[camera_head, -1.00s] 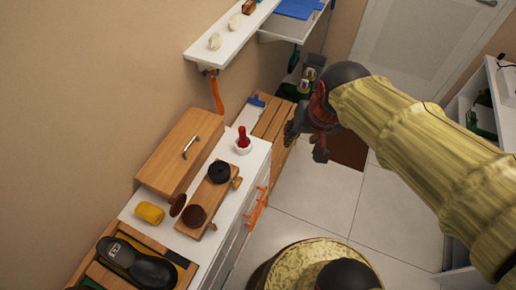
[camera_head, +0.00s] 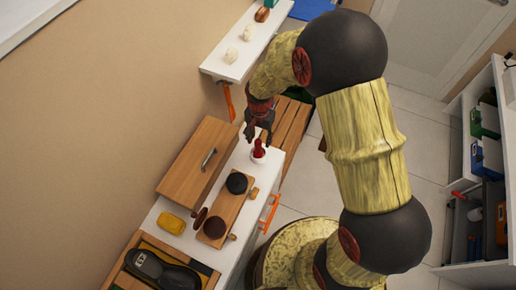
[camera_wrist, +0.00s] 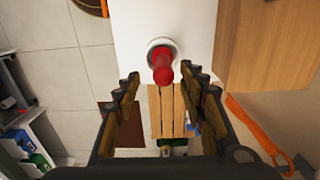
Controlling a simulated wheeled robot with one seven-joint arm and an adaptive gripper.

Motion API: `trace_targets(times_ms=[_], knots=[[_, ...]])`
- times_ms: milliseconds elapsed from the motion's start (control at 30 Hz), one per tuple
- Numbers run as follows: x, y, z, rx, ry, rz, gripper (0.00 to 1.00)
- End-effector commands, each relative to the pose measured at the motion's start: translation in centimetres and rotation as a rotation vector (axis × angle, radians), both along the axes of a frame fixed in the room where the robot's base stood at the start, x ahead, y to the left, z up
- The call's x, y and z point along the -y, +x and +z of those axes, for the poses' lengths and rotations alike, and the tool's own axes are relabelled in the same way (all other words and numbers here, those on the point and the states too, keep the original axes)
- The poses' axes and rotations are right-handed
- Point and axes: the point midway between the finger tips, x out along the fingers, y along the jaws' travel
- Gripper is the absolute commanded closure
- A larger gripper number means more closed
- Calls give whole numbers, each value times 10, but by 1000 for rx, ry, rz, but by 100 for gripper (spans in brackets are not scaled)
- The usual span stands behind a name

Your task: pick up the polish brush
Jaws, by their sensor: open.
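A red-handled item (camera_head: 258,149), likely the polish brush, stands upright in a small white round holder (camera_head: 257,158) on the far end of the white cabinet top. Any bristles are hidden. In the wrist view the red handle (camera_wrist: 162,68) points toward the camera from the white holder (camera_wrist: 153,44). My gripper (camera_head: 258,132) is above and close to it, pointing down. In the wrist view the open fingers (camera_wrist: 160,80) lie on either side of the handle's line, with nothing held between them. I cannot tell the exact height gap.
A wooden board (camera_head: 224,212) with black and brown round pieces lies near the holder. A wooden box (camera_head: 197,160) stands against the wall, with a yellow item (camera_head: 171,223) nearer. A white wall shelf (camera_head: 241,55) and an orange hanging tool (camera_head: 229,100) are close by.

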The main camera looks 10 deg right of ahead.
Motion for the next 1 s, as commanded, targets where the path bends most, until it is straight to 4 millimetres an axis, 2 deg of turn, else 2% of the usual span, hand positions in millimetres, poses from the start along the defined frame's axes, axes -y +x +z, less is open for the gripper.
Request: trace_targets(times_ms=[133, 367, 633, 900, 1000], knots=[[0, -1, -18, -4, -1, -1, 59], [-2, 0, -35, -3, -1, 1, 59], [-5, 1, -71, -3, -1, 0, 59], [-5, 2, -74, 0, 0, 1, 59], [-5, 2, -74, 0, 0, 1, 65]])
